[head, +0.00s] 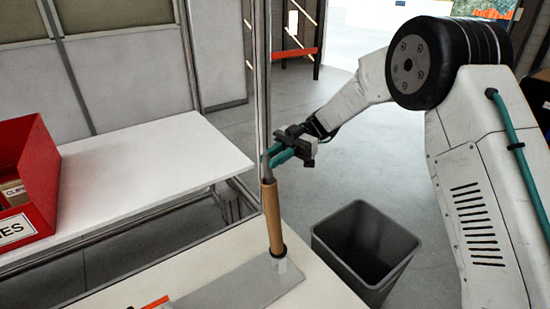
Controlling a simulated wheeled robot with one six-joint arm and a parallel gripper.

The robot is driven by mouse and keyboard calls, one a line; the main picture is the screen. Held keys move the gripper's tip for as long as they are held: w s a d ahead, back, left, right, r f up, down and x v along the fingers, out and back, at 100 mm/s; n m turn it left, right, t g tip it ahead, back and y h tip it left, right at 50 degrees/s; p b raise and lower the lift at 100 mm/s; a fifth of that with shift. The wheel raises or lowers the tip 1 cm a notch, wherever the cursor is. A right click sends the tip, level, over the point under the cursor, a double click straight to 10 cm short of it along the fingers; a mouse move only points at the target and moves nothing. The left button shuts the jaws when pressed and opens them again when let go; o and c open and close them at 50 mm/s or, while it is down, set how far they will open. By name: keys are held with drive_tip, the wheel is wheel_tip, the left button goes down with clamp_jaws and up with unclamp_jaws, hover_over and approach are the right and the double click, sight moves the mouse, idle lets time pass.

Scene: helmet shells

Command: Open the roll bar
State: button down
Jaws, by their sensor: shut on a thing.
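A tan roll (271,215) stands almost upright at the edge of the near white table, with a dark ring at its foot. A grey bar end (267,172) sticks up from its top; I take this to be the roll bar. My gripper (270,157) comes in from the right, with teal fingers shut on the grey bar end just above the tan roll. The fingers hide part of the bar end. A flat grey plate (235,290) lies on the table by the roll's foot.
A grey open bin (345,265) stands on the floor right of the table. A red box (38,165) sits on a white bench (150,165) at left. A thin metal post (262,70) rises behind the roll. An orange piece (156,302) lies at the bottom edge.

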drive_tip(key=c, duration=1.3)
unclamp_jaws()
drive_tip(key=shift+r, duration=0.3)
drive_tip(key=r, duration=0.1)
drive_tip(key=s+r, duration=0.1)
drive_tip(key=r, duration=0.1)
drive_tip(key=shift+s+d, duration=0.15)
drive_tip(key=shift+d, duration=0.1)
drive_tip(key=s+d, duration=0.2)
drive_tip(key=s, duration=0.4)
drive_tip(key=s+d+r, duration=0.1)
drive_tip(key=s+d, duration=0.2)
drive_tip(key=s, duration=0.4)
drive_tip(key=shift+s+d+r, duration=0.15)
drive_tip(key=shift+s+d, duration=0.1)
drive_tip(key=shift+s, duration=0.05)
